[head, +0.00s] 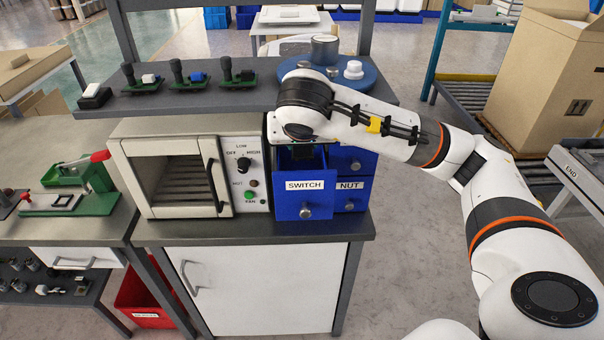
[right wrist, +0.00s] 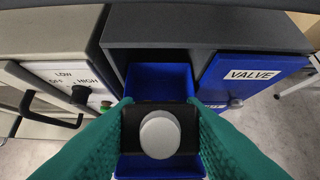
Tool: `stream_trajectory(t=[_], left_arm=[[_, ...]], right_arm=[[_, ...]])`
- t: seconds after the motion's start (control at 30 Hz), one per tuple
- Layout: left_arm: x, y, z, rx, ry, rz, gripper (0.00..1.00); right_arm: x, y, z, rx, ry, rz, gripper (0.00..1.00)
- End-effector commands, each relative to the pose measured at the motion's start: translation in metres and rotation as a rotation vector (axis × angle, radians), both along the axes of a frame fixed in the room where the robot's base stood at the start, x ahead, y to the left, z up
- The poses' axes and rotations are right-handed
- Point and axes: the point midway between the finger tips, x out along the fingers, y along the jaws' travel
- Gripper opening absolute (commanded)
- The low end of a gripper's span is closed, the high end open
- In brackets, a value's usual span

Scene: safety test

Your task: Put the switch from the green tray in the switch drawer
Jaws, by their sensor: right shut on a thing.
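The switch (right wrist: 160,134), a dark block with a round white button, is held between the green fingers of my right gripper (right wrist: 160,112). The blue switch drawer (head: 306,207), labelled SWITCH, is pulled out; its blue inside (right wrist: 158,76) shows below the held switch in the right wrist view. In the head view my right wrist is over this drawer and hides the fingers and the switch. I cannot tell how far above the drawer floor the switch is. My left gripper is out of view.
The NUT drawer (head: 348,196) and VALVE drawer (right wrist: 250,78) are shut beside the open one. A white oven (head: 240,174) with knobs stands left of it. The grey shelf (head: 230,101) lies close above, with a blue round stand (head: 367,77) on it.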

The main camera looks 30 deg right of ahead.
Motion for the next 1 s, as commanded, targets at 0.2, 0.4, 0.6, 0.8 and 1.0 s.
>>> stream_trajectory(t=[0.2,0.4,0.6,0.8,1.0], left_arm=[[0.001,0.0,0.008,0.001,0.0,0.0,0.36],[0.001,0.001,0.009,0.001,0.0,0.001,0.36],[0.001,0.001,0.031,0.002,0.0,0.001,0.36],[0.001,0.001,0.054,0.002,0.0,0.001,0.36],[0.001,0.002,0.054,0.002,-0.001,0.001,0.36]], right_arm=[[0.012,-0.009,-0.047,0.0,0.001,-0.002,0.05],[0.017,-0.011,-0.064,0.001,-0.003,-0.001,0.05],[0.023,-0.015,-0.068,0.052,0.073,-0.005,0.05],[0.023,-0.015,-0.08,0.171,0.264,-0.002,0.05],[0.024,-0.015,-0.103,0.166,0.252,0.001,0.05]])
